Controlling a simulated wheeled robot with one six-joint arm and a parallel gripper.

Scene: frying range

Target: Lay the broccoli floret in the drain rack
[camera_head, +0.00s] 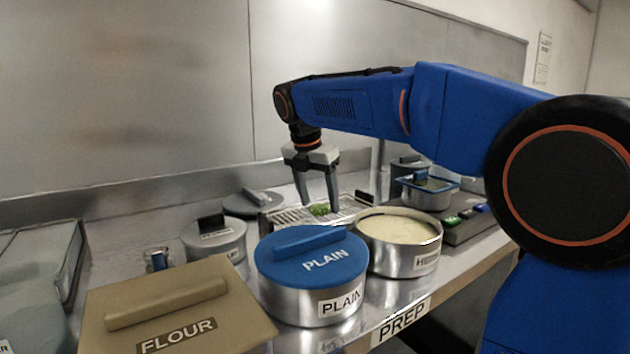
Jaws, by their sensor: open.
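The broccoli floret (319,210) is a small green piece at the drain rack, below my gripper. The drain rack (290,217) is a low metal wire rack behind the round tins, and its front is partly hidden by them. My gripper (319,206) points down over the rack with its two dark fingers apart. The fingertips are on either side of the floret or just above it; I cannot tell whether they touch it. The floret appears to rest on the rack.
A blue-lidded PLAIN tin (312,262) and an open tin of pale batter (399,243) stand in front of the rack. A tan FLOUR box (180,312) is front left. A grey-lidded tin (214,238) stands left. A blue-rimmed container (428,192) is right.

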